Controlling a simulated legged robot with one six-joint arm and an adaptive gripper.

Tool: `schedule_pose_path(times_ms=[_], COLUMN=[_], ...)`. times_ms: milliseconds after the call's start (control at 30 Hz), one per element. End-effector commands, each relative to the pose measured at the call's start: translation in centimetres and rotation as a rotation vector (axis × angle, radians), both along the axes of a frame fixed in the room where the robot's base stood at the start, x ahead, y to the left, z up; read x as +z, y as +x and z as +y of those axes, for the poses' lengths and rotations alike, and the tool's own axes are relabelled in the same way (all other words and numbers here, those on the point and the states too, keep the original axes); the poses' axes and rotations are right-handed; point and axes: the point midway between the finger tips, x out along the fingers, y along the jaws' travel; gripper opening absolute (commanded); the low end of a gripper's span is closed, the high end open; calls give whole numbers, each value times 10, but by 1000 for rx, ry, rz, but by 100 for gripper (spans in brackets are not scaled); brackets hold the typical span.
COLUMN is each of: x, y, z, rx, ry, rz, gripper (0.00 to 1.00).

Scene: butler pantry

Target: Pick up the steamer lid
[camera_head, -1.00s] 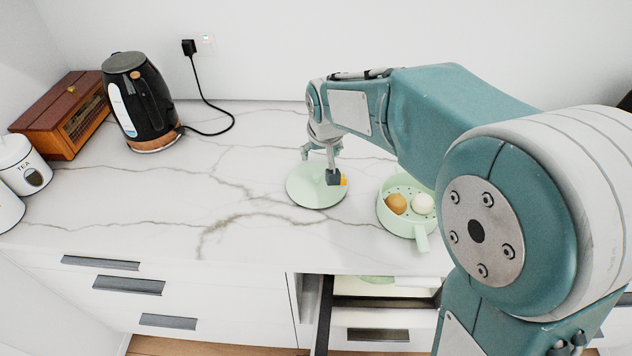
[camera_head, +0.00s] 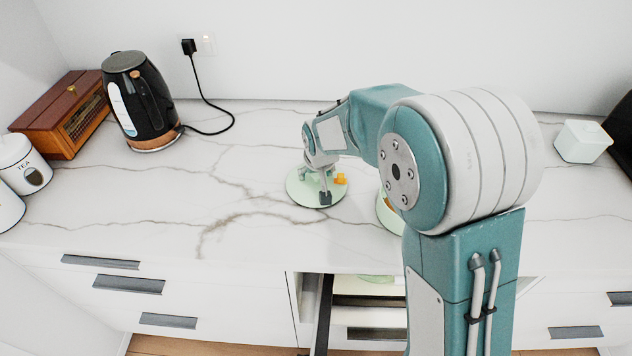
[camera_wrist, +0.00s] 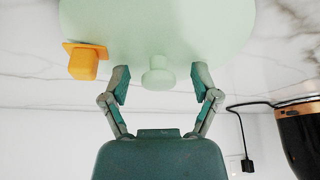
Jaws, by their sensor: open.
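The steamer lid (camera_head: 302,197) is a pale green disc lying on the marble counter. In the wrist view the lid (camera_wrist: 205,25) fills the top middle, and its round knob (camera_wrist: 158,74) stands out from its surface. My gripper (camera_head: 326,185) is over the lid in the head view. In the wrist view my gripper (camera_wrist: 159,78) is open, with one finger on each side of the knob and gaps on both sides. An orange piece (camera_head: 340,179) shows at the lid's right edge; it also shows in the wrist view (camera_wrist: 84,63).
The green steamer (camera_head: 388,216) is mostly hidden behind my arm, right of the lid. A black kettle (camera_head: 143,105), a wooden box (camera_head: 68,115) and a tea canister (camera_head: 24,165) stand left. A pale box (camera_head: 582,141) stands right. A drawer (camera_head: 370,300) is open below.

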Motion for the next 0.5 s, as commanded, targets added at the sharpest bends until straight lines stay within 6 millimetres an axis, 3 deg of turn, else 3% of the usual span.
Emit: schedule_pose_path(times_ms=[67, 100, 267, 500], x=[0, 0, 0, -1], y=[0, 0, 0, 0], z=[0, 0, 0, 0], rx=[0, 0, 0, 0], ry=[0, 0, 0, -1], rz=[0, 0, 1, 4], gripper=[79, 70, 0, 0])
